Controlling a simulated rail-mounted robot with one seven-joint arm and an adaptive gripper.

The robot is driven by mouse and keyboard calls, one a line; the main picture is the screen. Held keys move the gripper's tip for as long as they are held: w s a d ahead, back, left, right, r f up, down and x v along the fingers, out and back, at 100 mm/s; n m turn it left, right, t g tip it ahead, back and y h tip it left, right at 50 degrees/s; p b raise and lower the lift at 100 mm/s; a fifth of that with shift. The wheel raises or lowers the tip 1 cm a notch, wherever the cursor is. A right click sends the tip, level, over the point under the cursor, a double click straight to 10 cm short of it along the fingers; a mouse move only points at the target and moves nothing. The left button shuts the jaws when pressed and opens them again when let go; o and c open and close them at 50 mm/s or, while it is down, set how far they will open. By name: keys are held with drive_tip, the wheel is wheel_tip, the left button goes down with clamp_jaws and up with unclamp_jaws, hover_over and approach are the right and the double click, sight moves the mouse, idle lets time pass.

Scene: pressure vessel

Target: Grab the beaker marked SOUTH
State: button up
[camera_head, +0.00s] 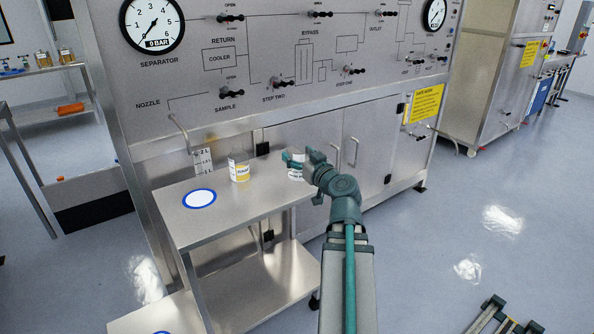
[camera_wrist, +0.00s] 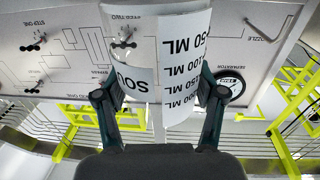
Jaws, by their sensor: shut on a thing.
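The beaker marked SOUTH (camera_wrist: 180,65) fills the middle of the wrist view, with "SOU" readable on its label and ML marks beside it. The rest of the word is hidden. My gripper (camera_wrist: 160,90) is shut on it, one finger on each side. In the head view the beaker (camera_head: 294,172) is at the right end of the steel cart's top, partly behind my gripper (camera_head: 297,162). I cannot tell whether its base touches the top.
A second beaker (camera_head: 239,171) with yellow liquid and a label stands on the cart (camera_head: 232,215), left of the held one. A blue-ringed white disc (camera_head: 199,198) lies near the cart's left end. The panel with gauges and valves (camera_head: 290,62) rises close behind.

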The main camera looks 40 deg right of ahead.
sight(305, 158)
drive_tip(key=b, duration=0.1)
drive_tip(key=s+b, duration=0.1)
drive_tip(key=b, duration=0.1)
drive_tip(key=shift+a+f, duration=0.1)
drive_tip(key=shift+f, duration=0.15)
drive_tip(key=shift+s+a+r, duration=0.25)
drive_tip(key=shift+s+r, duration=0.4)
drive_tip(key=shift+s, duration=0.3)
drive_tip(key=shift+s+a+r+b, duration=0.1)
drive_tip(key=shift+s+r+b, duration=0.3)
drive_tip(key=shift+s+b, duration=0.5)
drive_tip(key=shift+s+a+r+b, duration=0.15)
drive_tip(key=shift+s+r+b, duration=0.15)
drive_tip(key=shift+b, duration=0.2)
